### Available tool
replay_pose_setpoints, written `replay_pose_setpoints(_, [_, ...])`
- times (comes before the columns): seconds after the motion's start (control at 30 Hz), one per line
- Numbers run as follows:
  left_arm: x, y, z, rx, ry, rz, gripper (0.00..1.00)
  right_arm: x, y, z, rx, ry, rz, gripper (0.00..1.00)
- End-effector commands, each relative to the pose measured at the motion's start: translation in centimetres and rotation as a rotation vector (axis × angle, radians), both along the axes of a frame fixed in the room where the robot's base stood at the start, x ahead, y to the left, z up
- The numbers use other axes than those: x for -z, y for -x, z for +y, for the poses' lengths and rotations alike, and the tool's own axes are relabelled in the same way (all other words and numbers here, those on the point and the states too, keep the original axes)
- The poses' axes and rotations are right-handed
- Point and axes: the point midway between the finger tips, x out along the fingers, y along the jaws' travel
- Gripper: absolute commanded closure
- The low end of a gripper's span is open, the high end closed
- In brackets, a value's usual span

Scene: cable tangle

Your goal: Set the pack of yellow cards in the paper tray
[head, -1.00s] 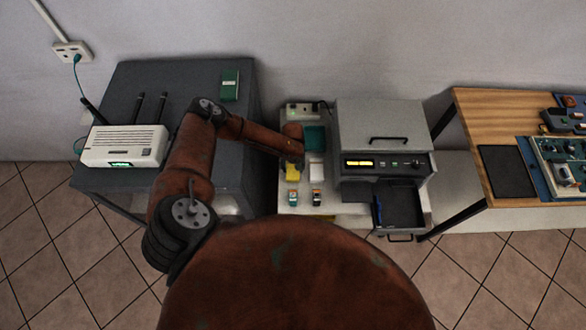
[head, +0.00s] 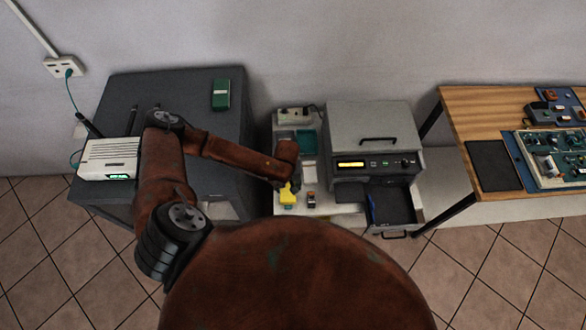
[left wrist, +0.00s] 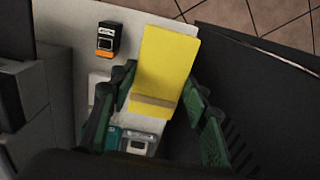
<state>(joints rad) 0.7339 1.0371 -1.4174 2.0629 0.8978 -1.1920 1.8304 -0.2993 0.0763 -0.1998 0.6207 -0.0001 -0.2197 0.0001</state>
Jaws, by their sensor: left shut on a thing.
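The pack of yellow cards (head: 287,197) is held in my left gripper (head: 288,185) over the white stand beside the printer. In the left wrist view the pack (left wrist: 166,62) sits between the green fingers of my left gripper (left wrist: 160,108), with a brown band around it. The paper tray (head: 394,206) is a dark, open drawer pulled out at the printer's front, to the right of the gripper. A thin blue strip shows at its left side. Whether the pack touches the stand is hard to tell. My right gripper is not in view.
The grey printer (head: 370,140) stands right of the gripper. A dark cartridge with orange (head: 311,200) stands beside the pack; a teal-and-white one (left wrist: 138,140) lies below it in the wrist view. A white router (head: 108,158) and green box (head: 221,95) are on the left cabinet.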

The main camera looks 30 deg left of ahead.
Motion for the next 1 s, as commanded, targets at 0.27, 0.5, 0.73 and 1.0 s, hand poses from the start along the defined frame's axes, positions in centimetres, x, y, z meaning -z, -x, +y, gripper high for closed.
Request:
replay_pose_setpoints(0.27, [-1.1, 0.2, -0.6, 0.009, 0.003, -0.003, 0.84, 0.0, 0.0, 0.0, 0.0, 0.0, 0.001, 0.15])
replay_pose_setpoints(0.5, [-9.4, -2.4, -2.7, 0.136, 0.023, -0.004, 0.84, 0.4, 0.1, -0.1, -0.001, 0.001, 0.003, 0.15])
replay_pose_setpoints(0.73, [-19.6, -2.5, -4.1, 0.367, 0.024, -0.001, 0.84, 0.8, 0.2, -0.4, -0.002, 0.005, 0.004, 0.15])
replay_pose_setpoints(1.0, [-25.1, -1.4, -4.1, 0.529, 0.0, -0.001, 0.84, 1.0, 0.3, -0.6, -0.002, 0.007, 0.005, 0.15])
